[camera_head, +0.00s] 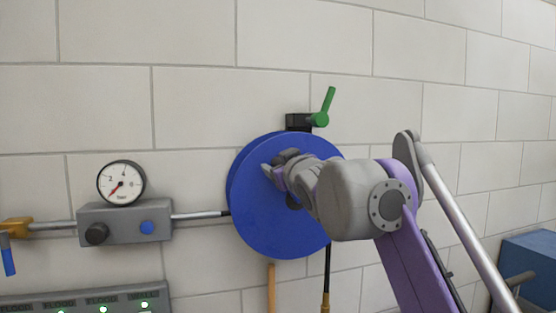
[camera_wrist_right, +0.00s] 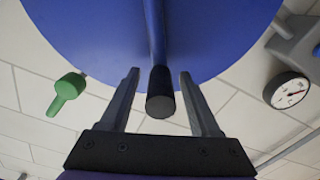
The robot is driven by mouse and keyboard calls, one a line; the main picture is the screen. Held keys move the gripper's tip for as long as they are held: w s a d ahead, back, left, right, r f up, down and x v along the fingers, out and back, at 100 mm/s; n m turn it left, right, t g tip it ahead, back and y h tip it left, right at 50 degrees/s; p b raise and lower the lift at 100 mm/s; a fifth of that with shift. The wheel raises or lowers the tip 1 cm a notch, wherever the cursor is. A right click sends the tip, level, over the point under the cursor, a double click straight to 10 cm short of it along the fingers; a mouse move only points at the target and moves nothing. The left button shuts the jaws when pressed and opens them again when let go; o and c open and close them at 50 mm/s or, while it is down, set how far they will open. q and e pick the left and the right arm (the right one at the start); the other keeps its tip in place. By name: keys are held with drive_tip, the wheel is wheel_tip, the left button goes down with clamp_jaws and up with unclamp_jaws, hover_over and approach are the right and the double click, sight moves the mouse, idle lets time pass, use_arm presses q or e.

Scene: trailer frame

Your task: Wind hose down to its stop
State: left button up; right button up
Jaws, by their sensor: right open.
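The blue hose reel (camera_head: 268,225) is a round disc on the tiled wall. Its crank has a black grip (camera_wrist_right: 161,90) on a blue arm, seen in the right wrist view against the disc (camera_wrist_right: 215,45). My right gripper (camera_head: 276,171) is in front of the reel's upper middle. It is open, with one finger on each side of the black grip and visible gaps between. A dark hose (camera_head: 327,270) hangs below the reel, with a brass-coloured piece low on it. My right gripper and wrist hide part of the reel and crank. My left gripper is out of view.
A green lever (camera_head: 326,105) stands at the reel's top. A pressure gauge (camera_head: 121,183) sits on a grey block (camera_head: 125,222), left of the reel, joined by a pipe. A panel with green lights (camera_head: 100,303) is lower left. A blue box (camera_head: 530,262) is at right.

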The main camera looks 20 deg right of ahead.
drive_tip(key=shift+w, duration=0.55)
clamp_jaws()
idle(1.1)
